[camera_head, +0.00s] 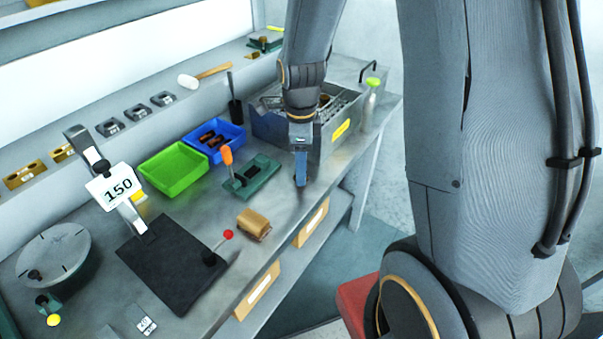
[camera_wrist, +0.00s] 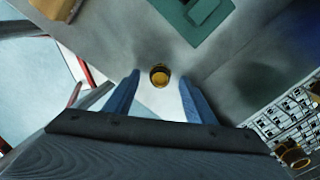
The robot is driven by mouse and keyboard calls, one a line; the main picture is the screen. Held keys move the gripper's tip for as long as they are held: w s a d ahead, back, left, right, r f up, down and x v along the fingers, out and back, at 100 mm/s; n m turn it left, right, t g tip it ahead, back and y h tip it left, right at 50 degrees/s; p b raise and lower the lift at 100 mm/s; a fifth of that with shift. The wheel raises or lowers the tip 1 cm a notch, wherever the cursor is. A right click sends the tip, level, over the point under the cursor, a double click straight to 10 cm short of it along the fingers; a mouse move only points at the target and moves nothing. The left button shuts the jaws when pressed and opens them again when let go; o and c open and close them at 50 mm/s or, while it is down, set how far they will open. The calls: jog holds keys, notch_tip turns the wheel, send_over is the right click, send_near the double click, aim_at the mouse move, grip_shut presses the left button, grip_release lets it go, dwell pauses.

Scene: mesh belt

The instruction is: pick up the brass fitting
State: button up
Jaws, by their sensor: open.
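The brass fitting (camera_wrist: 159,75) is a small round golden-brown piece with a dark centre, on the grey bench top. In the wrist view it lies between the tips of my two blue fingers, with a gap on each side. My gripper (camera_wrist: 160,78) is open and points down at the bench. In the head view my gripper (camera_head: 300,182) is low over the bench, in front of the grey crate. The fitting cannot be made out there; my fingers seem to hide it. I cannot tell how far the fingertips are above the bench.
A grey metal crate (camera_head: 318,150) stands close behind my gripper. A green clamp fixture (camera_head: 262,181) with an orange handle is to the left. Beyond it are a blue bin (camera_head: 232,143) and a green bin (camera_head: 167,182). A brown block (camera_head: 254,224) sits near the front edge.

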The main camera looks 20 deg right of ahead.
jog(key=shift+f, duration=0.5)
jog(key=shift+c, duration=0.4)
jog(key=c, duration=1.1)
jog(key=shift+r, duration=0.1)
jog(key=shift+c, duration=0.2)
